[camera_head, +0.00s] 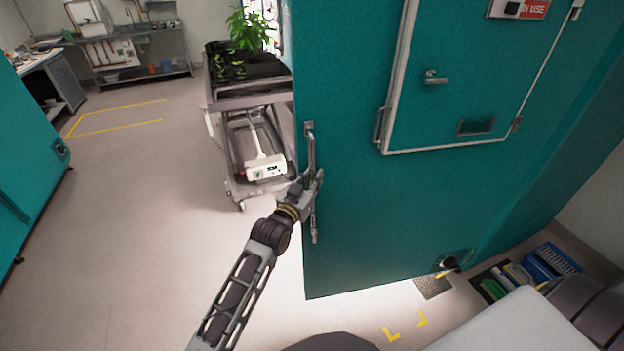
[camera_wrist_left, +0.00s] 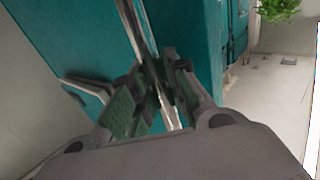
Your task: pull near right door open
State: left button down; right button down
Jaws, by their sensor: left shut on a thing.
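The teal chamber door (camera_head: 350,220) fills the middle and right of the head view. It appears to stand out from the chamber, with bright floor below its lower edge. A long vertical metal handle (camera_head: 312,150) is fixed near its left edge. My left gripper (camera_head: 312,182) is shut on the handle around its middle. In the left wrist view the handle bar (camera_wrist_left: 140,30) runs between the fingers of my left gripper (camera_wrist_left: 160,90). The fingers hide part of the bar. My right gripper is in neither view.
A wheeled cart (camera_head: 228,102) with potted plants stands just behind the door's left edge. A teal cabinet (camera_head: 25,160) is at far left. Open floor (camera_head: 130,220) lies between them. A blue basket (camera_head: 550,262) and other items lie on the floor at lower right.

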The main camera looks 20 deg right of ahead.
pick_arm(q)
jog(key=shift+w+a, duration=0.2)
jog(key=c, duration=1.4)
grip_release()
jog(key=shift+a, duration=0.2)
jog(key=shift+o, duration=0.2)
jog(key=shift+s+d, duration=0.15)
jog(key=shift+d, duration=0.05)
jog(key=v, duration=1.2)
